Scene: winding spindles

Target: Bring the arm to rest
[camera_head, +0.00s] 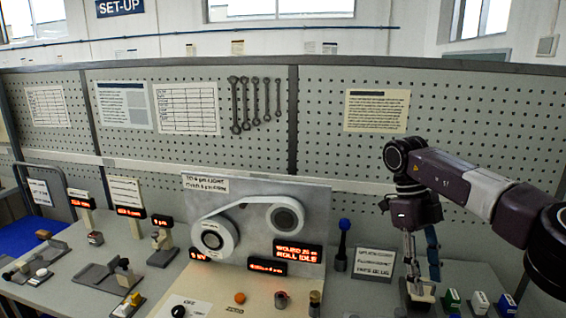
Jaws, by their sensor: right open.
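My right arm comes in from the right edge, and its gripper (422,275) points down over the right part of the bench. Its two fingers are apart, one grey and one bluish. The fingertips are just above or at a pale block (421,293) in a dark holder; whether they touch it I cannot tell. My left gripper is not in view.
Green, white and blue blocks (480,303) stand just right of my gripper. A sign (373,263) and a blue-knobbed post (343,240) stand to its left. The winding machine (255,225) reads "ROLL IDLE". A pegboard wall (330,130) closes the back.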

